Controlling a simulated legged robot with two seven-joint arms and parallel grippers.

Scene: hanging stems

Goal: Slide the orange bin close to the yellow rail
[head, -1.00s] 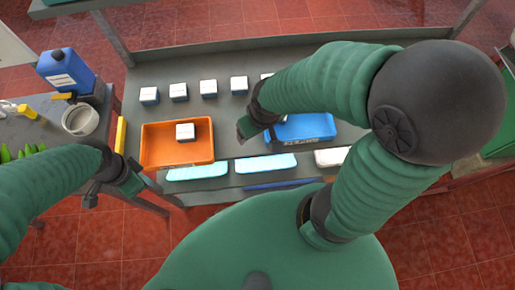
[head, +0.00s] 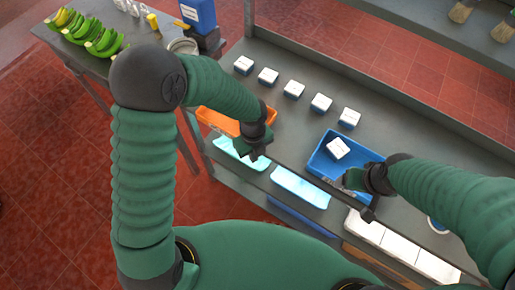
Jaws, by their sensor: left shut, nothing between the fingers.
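The orange bin (head: 218,121) sits on the grey table, at its left end; my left arm covers its back and much of its inside. My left gripper (head: 257,152) is shut and empty, at the bin's front right corner; I cannot tell whether it touches the bin. The yellow rail is not visible, perhaps hidden behind my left arm. My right gripper (head: 356,190) is at the front edge of the blue bin (head: 322,164), and its fingers are too unclear to tell open from shut.
A white-topped box (head: 338,148) sits in the blue bin. Several similar boxes (head: 293,90) stand in a row behind the bins. Light-blue trays (head: 300,187) lie below the front edge. A side table (head: 120,63) at the left holds green bananas (head: 96,38) and a blue jug (head: 198,14).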

